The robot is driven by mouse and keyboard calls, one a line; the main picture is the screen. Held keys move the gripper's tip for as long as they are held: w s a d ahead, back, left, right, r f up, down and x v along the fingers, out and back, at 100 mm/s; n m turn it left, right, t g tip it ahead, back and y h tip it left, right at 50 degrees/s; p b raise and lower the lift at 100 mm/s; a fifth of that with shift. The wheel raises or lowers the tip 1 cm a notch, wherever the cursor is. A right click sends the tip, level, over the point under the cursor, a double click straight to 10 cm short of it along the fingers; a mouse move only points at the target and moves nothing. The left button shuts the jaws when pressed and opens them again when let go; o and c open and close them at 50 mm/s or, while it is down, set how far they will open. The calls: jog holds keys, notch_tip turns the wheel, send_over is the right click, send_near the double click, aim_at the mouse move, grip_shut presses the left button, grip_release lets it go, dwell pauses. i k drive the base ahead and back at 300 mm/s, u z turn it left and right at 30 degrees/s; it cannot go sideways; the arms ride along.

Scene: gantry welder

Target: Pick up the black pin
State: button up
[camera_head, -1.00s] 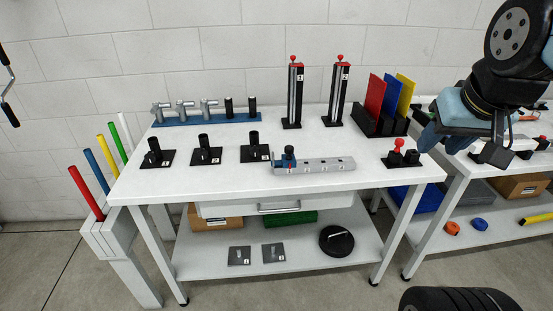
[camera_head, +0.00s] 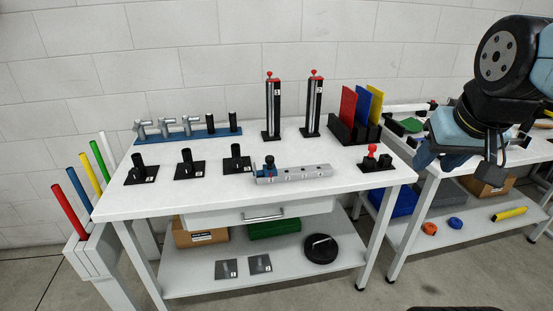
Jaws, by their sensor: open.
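Grey T-shaped pieces fill the rack's left part. Three black plates, left (camera_head: 141,172), middle (camera_head: 189,168) and right (camera_head: 237,162), each carry a black upright cylinder; I cannot tell if these are pins. My gripper (camera_head: 456,162) is open at the right, above the second table and well away from the rack and plates. Its jaws look empty.
A metal block (camera_head: 305,172) with a blue clamp lies at the table's front. Two tall posts (camera_head: 273,108) (camera_head: 313,104) and a rack of coloured panels (camera_head: 362,132) stand behind. A red-knobbed fixture (camera_head: 377,160) is at the right. White tabletop (camera_head: 150,200) is clear front left.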

aim_at(268, 159)
jog(key=i, duration=0.9)
jog(key=u, duration=0.05)
